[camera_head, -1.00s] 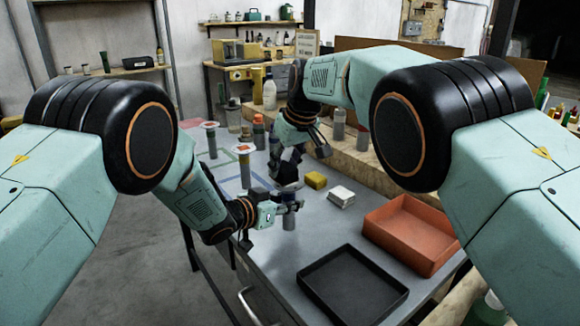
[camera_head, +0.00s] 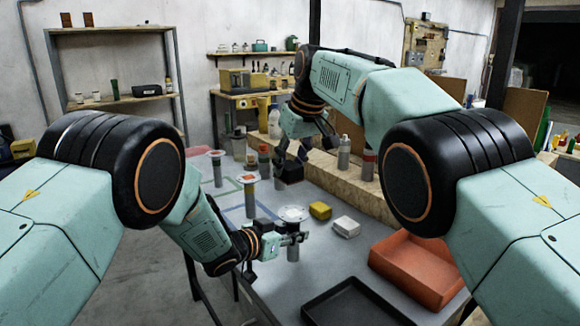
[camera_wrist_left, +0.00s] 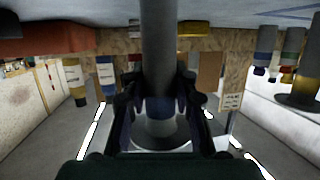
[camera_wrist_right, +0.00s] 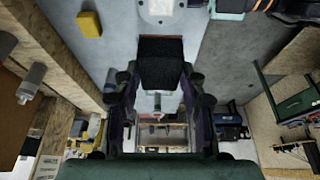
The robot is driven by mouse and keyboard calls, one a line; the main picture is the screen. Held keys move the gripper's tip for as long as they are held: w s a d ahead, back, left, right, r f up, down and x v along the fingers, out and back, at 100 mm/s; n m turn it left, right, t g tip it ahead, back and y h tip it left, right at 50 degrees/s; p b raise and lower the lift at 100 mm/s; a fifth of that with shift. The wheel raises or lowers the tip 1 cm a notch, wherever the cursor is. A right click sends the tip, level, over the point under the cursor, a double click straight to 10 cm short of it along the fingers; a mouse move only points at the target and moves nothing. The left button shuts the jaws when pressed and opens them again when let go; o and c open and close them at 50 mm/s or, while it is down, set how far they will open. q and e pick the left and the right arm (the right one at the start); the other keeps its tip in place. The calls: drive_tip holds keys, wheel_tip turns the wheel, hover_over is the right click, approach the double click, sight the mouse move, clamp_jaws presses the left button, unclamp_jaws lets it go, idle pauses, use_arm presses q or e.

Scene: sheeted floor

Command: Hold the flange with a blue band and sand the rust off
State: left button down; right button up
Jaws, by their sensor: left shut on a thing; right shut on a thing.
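My left gripper (camera_head: 293,239) is shut around the grey stem of a flange, which stands upright with its pale disc (camera_head: 292,213) on top. The flange's blue band (camera_wrist_left: 160,105) shows between the fingers in the left wrist view. The disc looks grey-white, with no clear rust in the head view. My right gripper (camera_wrist_right: 160,95) is shut on a black sanding block (camera_wrist_right: 160,65). This block (camera_head: 290,172) is behind the held flange in the head view, apart from its disc. Part of the disc (camera_wrist_right: 160,10) shows at the top of the right wrist view.
Two other flanges, with orange-brown patches on their discs (camera_head: 250,178) (camera_head: 216,153), stand on the table at left. A yellow sponge (camera_head: 320,210) and a white block (camera_head: 346,227) lie right of the held flange. An orange tray (camera_head: 420,268) and a black tray (camera_head: 355,305) are at front right.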

idle(0.3)
use_arm(q)
drive_tip(key=c, duration=1)
unclamp_jaws()
drive_tip(key=shift+s+a, duration=0.1)
